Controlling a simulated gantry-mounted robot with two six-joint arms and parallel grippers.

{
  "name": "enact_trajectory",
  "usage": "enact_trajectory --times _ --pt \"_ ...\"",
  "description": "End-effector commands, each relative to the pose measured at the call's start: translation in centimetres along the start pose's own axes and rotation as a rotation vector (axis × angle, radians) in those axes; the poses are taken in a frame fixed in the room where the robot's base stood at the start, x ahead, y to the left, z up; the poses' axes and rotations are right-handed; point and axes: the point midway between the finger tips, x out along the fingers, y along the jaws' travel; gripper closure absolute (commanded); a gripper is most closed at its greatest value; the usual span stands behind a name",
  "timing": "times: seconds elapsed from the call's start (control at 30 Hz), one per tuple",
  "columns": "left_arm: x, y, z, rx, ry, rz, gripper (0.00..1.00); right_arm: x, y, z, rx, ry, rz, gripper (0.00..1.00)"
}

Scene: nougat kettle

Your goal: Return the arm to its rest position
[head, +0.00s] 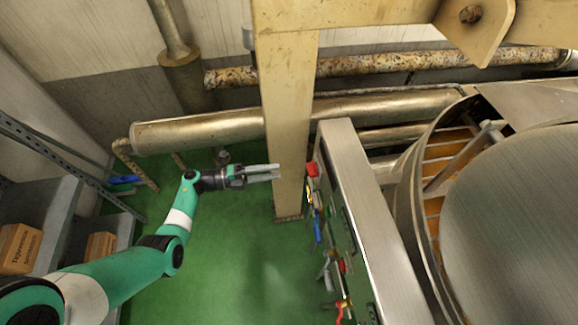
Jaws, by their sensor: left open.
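My left arm comes in from the lower left in the head view. Its gripper (262,173) is open and empty, with its two fingers pointing right, toward the beige upright post (287,120). From this angle I cannot tell how much space lies between the fingertips and the post. The nougat kettle (505,215) stands at the right, its round metal lid covering most of the opening. My right gripper does not show.
Pipes (200,130) run along the wall. Shelves with cardboard boxes (18,247) stand at left. The green floor (230,265) is clear below the gripper.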

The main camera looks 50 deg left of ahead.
Motion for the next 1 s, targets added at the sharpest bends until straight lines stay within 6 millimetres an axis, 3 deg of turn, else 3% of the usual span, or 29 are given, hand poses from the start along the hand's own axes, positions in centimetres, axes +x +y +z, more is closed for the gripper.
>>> enact_trajectory --times 0.2,0.77,0.87,0.97,1.0 --pt "-1.9 0.0 0.0 0.000 0.000 -0.001 0.54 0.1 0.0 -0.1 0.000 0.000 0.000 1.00" --pt "-1.8 -0.1 0.1 0.003 -0.002 -0.003 0.54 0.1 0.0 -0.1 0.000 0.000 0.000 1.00" --pt "-1.0 -1.8 1.2 0.034 -0.030 -0.030 0.54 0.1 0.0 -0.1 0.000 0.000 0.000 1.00" --pt "0.9 -6.4 3.6 0.101 -0.098 -0.108 0.54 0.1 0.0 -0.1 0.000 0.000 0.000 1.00" --pt "1.9 -9.0 4.6 0.130 -0.134 -0.158 0.54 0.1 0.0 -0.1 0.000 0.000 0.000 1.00"
